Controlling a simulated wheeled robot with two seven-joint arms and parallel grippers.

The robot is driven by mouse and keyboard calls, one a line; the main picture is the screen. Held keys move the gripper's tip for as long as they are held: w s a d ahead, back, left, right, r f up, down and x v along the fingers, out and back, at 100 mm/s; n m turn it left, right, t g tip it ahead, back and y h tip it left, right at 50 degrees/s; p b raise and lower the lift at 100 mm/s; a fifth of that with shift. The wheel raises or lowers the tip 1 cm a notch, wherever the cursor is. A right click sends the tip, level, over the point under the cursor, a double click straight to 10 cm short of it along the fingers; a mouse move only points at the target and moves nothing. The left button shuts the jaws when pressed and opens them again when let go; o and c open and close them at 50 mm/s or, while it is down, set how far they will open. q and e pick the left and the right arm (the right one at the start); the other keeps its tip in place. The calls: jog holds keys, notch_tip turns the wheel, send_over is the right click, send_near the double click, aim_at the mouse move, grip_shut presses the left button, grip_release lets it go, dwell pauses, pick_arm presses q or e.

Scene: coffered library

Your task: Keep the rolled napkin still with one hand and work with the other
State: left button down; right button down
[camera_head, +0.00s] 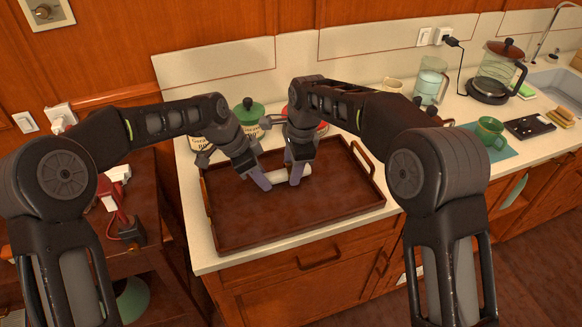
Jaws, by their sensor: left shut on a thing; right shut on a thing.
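A white rolled napkin (281,175) lies in the dark brown wooden tray (240,226) on the counter, partly hidden by my grippers. My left gripper (262,183) comes down at its left part and is shut on it. My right gripper (296,178) is shut on it farther right, close beside the left one. The white right end of the napkin shows just past the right gripper's fingers. The exact contact of the fingertips is hard to make out.
Canisters with a green lid (248,107) and a red lid stand behind the tray. To the right are a glass pitcher (430,82), a coffee maker (494,75), a green mug (489,132) on a mat and a sink (560,90). The tray's front part is clear.

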jog(key=shift+d+f, duration=0.25)
jog(key=shift+d, duration=0.25)
